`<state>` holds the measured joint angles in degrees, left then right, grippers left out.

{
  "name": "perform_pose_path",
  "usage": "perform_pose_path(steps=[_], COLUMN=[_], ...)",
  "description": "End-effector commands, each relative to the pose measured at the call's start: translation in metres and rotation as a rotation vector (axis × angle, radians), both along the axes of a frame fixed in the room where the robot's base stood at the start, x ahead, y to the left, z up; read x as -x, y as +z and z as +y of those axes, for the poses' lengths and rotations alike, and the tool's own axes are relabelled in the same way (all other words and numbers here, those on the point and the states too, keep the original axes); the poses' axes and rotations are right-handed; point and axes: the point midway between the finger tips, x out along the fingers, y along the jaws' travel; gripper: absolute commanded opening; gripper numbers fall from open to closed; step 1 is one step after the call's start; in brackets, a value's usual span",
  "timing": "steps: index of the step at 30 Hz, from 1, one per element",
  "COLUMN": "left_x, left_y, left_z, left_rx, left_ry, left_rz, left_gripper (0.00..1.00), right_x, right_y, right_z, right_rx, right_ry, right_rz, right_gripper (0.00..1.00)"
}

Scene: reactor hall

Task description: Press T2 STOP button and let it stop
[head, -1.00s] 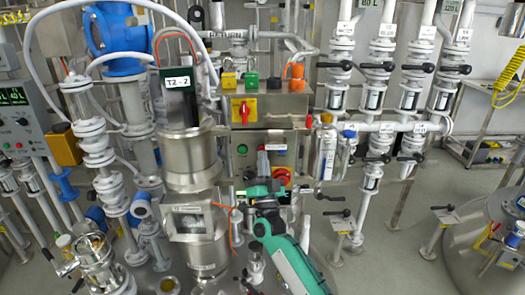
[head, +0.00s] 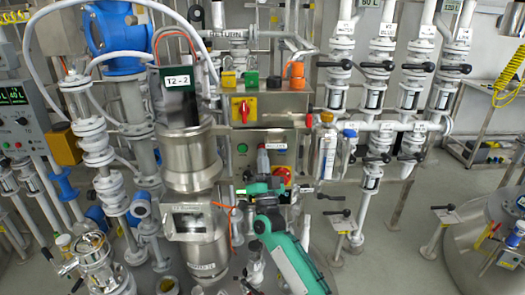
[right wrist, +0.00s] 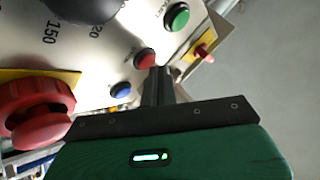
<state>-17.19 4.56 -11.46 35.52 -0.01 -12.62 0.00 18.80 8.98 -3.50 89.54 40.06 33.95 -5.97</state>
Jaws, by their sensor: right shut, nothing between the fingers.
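The steel control box (head: 258,140) stands right of the tower labelled T2-2 (head: 176,78). In the right wrist view its panel carries a green button (right wrist: 177,17), a red button (right wrist: 145,59) and a blue button (right wrist: 121,90) in a slanting row; the small labels are hard to read. My right gripper (right wrist: 157,73) is shut and empty, its fingertips at the lower edge of the red button. I cannot tell whether they touch it. In the head view my right gripper (head: 262,187) is in front of the box's lower part. My left gripper is not in view.
A large red mushroom button (right wrist: 36,112) on a yellow plate sits close left of my right gripper. It also shows in the head view (head: 282,173). Pipes and valves (head: 375,90) fill the wall to the right.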

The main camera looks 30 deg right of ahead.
Motion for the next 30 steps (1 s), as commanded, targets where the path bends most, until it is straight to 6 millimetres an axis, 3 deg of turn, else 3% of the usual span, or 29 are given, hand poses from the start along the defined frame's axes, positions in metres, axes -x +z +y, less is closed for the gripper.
perform_pose_path(steps=[30], left_x=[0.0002], left_y=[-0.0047], left_z=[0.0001], left_rx=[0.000], left_ry=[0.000], left_rz=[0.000], left_gripper=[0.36], right_x=[-0.0074], right_y=[-0.0002], right_z=[-0.0037], right_rx=[-0.001], right_ry=[0.001], right_rz=[0.000], right_gripper=[0.00])
